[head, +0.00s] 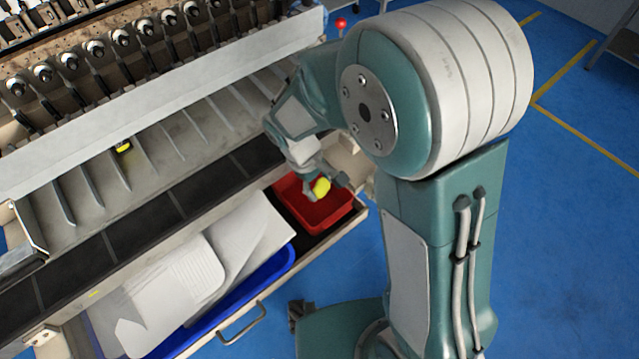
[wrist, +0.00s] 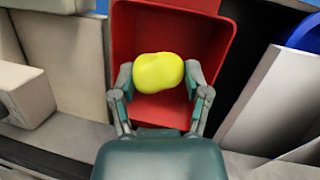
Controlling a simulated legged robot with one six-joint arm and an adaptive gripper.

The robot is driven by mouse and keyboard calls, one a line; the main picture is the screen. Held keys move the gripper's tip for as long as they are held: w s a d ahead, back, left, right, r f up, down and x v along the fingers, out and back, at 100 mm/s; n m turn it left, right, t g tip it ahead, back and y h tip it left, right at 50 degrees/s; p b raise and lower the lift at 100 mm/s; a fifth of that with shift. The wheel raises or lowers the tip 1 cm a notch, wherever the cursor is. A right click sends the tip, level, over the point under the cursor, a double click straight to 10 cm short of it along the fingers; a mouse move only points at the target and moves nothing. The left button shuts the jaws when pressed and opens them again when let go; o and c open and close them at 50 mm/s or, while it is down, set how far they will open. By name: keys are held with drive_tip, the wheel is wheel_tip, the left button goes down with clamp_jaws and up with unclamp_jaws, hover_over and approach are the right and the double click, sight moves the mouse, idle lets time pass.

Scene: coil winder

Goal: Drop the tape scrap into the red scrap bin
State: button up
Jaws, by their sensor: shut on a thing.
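The tape scrap (head: 321,187) is a small yellow lump, held between the fingers of my gripper (head: 325,185). In the wrist view the yellow scrap (wrist: 158,72) sits between the two fingertips of my gripper (wrist: 160,88), which is shut on it. The red scrap bin (head: 328,218) is an open box in the drawer at the right end. The scrap shows over the bin's opening in both views. In the wrist view the red bin (wrist: 205,45) is behind the scrap, and its near part is hidden by my gripper. The exact height above the bin is hard to tell.
A blue tray (head: 262,284) with white sheets (head: 180,285) lies left of the bin in the same drawer. The drawer has a handle (head: 243,325) in front. The coil winder (head: 150,100) with its slotted shelf stands behind. A small yellow-black piece (head: 123,147) lies on that shelf.

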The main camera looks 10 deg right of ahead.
drive_tip(key=o, duration=0.8)
drive_tip(key=shift+a, duration=0.15)
drive_tip(key=v, duration=1.2)
drive_tip(key=shift+w+a+f, duration=0.1)
drive_tip(key=shift+f, duration=0.05)
drive_tip(key=s+d+r+m+t+y, duration=0.1)
drive_tip(key=s+d+r+m+t, duration=0.2)
drive_tip(key=s+d+r+m, duration=0.1)
drive_tip(key=s+d+r+m+t+y, duration=0.2)
drive_tip(key=s+d+r+m, duration=0.3)
drive_tip(key=s+d, duration=0.4)
drive_tip(key=shift+s+d+r+t, duration=0.25)
drive_tip(key=shift+d+r+t, duration=0.1)
drive_tip(key=shift+d+t, duration=0.4)
